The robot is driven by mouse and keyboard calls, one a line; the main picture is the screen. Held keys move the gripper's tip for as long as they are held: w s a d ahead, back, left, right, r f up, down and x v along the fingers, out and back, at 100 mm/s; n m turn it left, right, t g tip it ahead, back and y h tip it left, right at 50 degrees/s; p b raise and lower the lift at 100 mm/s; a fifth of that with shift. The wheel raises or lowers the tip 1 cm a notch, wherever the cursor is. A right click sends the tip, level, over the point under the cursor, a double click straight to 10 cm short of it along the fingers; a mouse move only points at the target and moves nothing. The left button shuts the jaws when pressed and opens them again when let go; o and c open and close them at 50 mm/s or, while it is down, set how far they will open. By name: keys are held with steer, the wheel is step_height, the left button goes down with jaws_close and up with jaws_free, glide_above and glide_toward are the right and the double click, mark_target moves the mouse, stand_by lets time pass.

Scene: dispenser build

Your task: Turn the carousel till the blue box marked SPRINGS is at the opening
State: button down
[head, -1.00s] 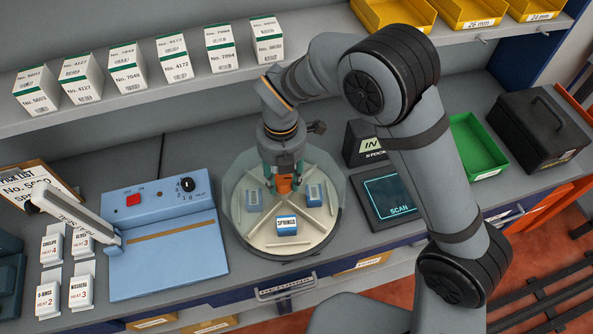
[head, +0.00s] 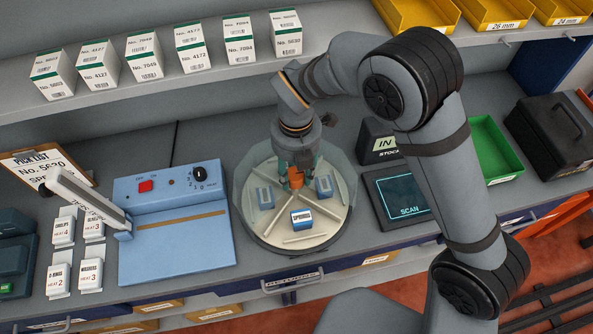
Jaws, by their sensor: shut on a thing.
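The round cream carousel (head: 268,224) stands on the bench, split by raised dividers, with a clear guard (head: 345,178) around its back and sides. Its front side looks open. The blue box marked SPRINGS (head: 302,220) sits on the front part of the carousel, at that open side, its label facing me. Two more blue boxes stand in the left (head: 265,197) and right (head: 324,187) compartments. My gripper (head: 296,172) points down at the centre, shut on the orange knob (head: 296,180). The fingers partly hide the knob and the back of the carousel.
A blue heat sealer (head: 175,255) with a raised arm stands to the left. A scan pad (head: 402,195) and green tray (head: 490,150) are to the right. White boxes (head: 145,57) line the shelf behind. My forearm spans the right side.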

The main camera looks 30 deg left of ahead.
steer(key=shift+s, duration=0.2)
steer(key=c, duration=1.3)
jaws_free()
steer(key=shift+o, duration=0.5)
steer(key=shift+o, duration=0.4)
steer(key=shift+w, duration=0.1)
steer(key=shift+r, duration=0.1)
step_height(320, 180, up, 12)
steer(key=shift+d+f, duration=0.1)
steer(key=shift+f, duration=0.1)
